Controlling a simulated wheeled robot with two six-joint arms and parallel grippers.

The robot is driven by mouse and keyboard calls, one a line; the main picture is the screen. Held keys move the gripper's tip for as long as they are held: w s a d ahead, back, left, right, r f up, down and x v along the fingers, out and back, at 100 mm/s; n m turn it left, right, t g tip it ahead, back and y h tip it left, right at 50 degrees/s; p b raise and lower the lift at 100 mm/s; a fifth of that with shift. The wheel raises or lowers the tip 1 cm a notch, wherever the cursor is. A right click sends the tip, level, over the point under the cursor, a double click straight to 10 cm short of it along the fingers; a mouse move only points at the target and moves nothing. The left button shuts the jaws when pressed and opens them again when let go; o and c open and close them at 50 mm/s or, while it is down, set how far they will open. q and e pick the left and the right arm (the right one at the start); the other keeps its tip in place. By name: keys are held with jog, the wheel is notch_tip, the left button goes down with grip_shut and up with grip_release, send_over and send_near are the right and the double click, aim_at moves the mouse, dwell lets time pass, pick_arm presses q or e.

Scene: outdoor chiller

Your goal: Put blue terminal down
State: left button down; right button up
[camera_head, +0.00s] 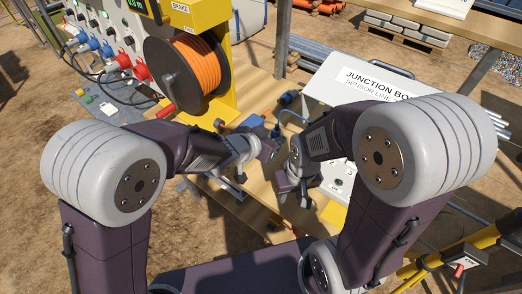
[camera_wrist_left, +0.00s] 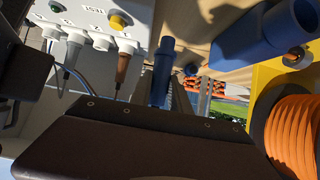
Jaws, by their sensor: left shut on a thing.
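My left gripper (camera_head: 270,146) is over the wooden table, beside the front left edge of the junction box (camera_head: 335,85). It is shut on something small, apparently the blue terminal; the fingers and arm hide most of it. A blue cylindrical plug (camera_head: 288,98) shows just beyond it with a thin blue cable.
An orange cable reel (camera_head: 197,68) on a yellow stand rises at the back left. A panel with blue and red sockets (camera_head: 105,50) stands further left. A blue part (camera_head: 251,122) lies on the table (camera_head: 253,87). Bare wood shows behind my left gripper.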

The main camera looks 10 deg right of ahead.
pick_arm(q)
jog(key=a+f, duration=0.2)
jog(key=w+a+f, duration=0.1)
jog(key=a+f, duration=0.1)
jog(key=f, duration=0.1)
jog(key=w+a+f+b, duration=0.1)
jog(key=a+f, duration=0.1)
jog(key=f, duration=0.1)
jog(key=shift+w+a+f, duration=0.15)
jog(key=shift+w+a, duration=0.05)
pick_arm(e)
jog(key=shift+f, duration=0.55)
pick_arm(q)
jog(key=shift+w, duration=0.1)
jog(key=shift+f, duration=0.1)
pick_arm(e)
jog(key=shift+f, duration=0.1)
pick_arm(q)
jog(key=c, duration=1.2)
grip_release()
jog(key=shift+c, duration=0.2)
